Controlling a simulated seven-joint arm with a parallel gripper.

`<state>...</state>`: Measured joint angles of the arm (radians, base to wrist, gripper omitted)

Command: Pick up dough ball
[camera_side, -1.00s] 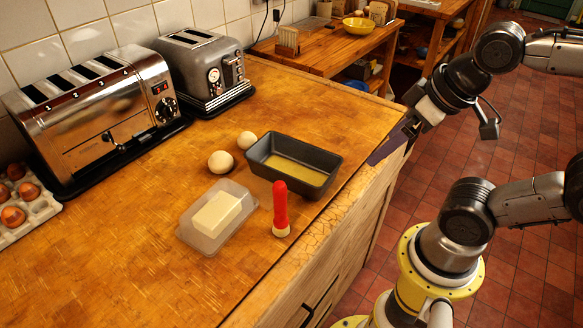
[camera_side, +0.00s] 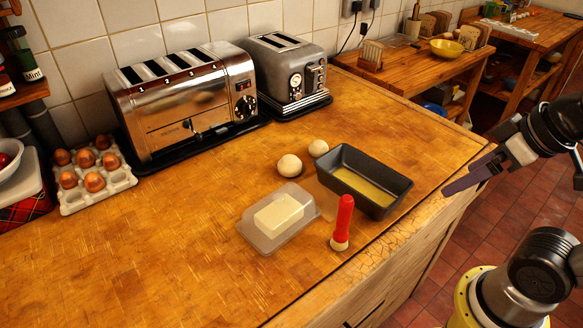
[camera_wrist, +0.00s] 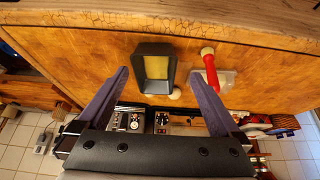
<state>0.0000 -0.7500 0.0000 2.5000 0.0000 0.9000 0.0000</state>
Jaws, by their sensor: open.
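Two pale round dough balls lie on the wooden counter: a larger dough ball (camera_side: 289,165) and a smaller dough ball (camera_side: 318,148) behind it, left of the dark loaf tin (camera_side: 345,160). In the wrist view one dough ball (camera_wrist: 175,93) shows just below the tin; I cannot clearly make out the other. My gripper (camera_side: 450,188) is at the counter's right edge, apart from both balls, with the tin between. In the wrist view my gripper (camera_wrist: 158,73) has its two purple fingers spread wide, with nothing held between them.
Two toasters, one wide (camera_side: 190,95) and one smaller (camera_side: 288,75), line the wall. An egg tray (camera_side: 110,190) is at left. The front-left counter is clear.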

